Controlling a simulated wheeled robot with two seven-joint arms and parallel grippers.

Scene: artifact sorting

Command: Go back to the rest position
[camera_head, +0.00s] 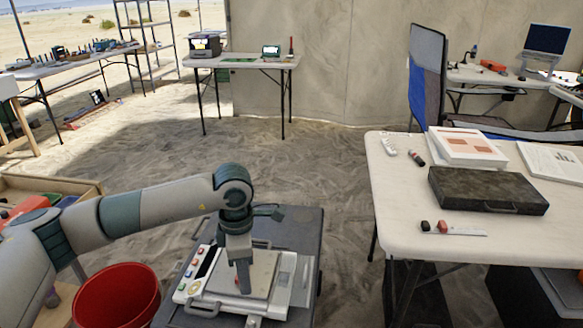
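My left arm comes in from the left, and my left gripper (243,278) points straight down over a white and grey flat device (272,293) with coloured buttons. Only a narrow edge of the fingers shows, so I cannot tell whether they are open or shut, or whether they touch the device. No held object can be made out. The device lies on a dark grey case-like surface (296,229). My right gripper is not in view.
A red bucket (116,295) stands at the lower left, near a wooden crate (75,184). At the right, a white table (398,215) bears a black case (488,190), papers and small items. Sandy floor (160,165) lies open between here and the back table (225,62).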

